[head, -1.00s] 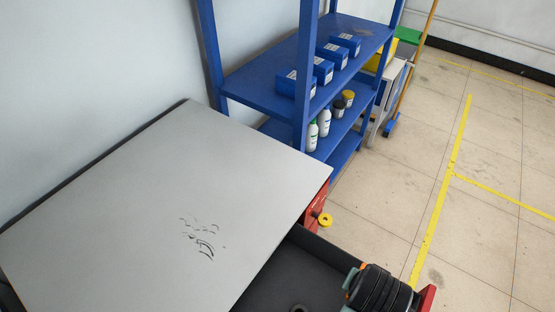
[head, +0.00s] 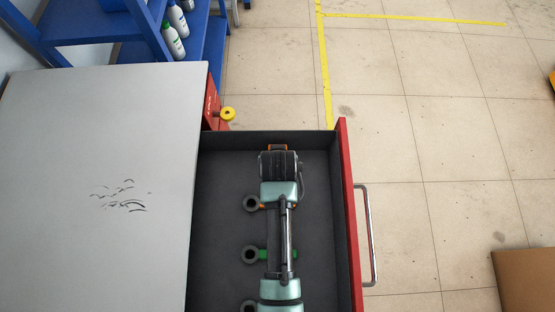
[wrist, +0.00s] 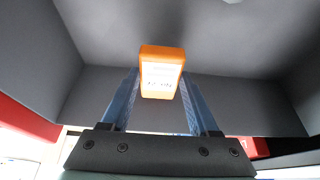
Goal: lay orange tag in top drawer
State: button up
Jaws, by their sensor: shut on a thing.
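The orange tag (wrist: 162,56) with a white printed label is between the two bluish fingers of my gripper (wrist: 160,80) in the wrist view. The gripper is shut on it. In the head view a bit of orange (head: 278,147) shows at the far end of my dark gripper, above the open top drawer (head: 222,165). The drawer has a dark grey inside and a red front with a metal handle. The gripper points into the drawer, and grey drawer walls surround it in the wrist view. I cannot tell whether the tag touches the drawer floor.
Dark rings (head: 251,203) with orange and green parts lie in the drawer, partly hidden by my arm. A blue shelf with bottles (head: 177,20) stands behind. A cardboard box (head: 525,280) is on the right.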

jog(key=shift+f, duration=2.65)
jog(key=shift+f+b, duration=0.15)
jog(key=shift+b, duration=0.2)
jog(key=o, duration=1.3)
jog(key=shift+o, duration=0.2)
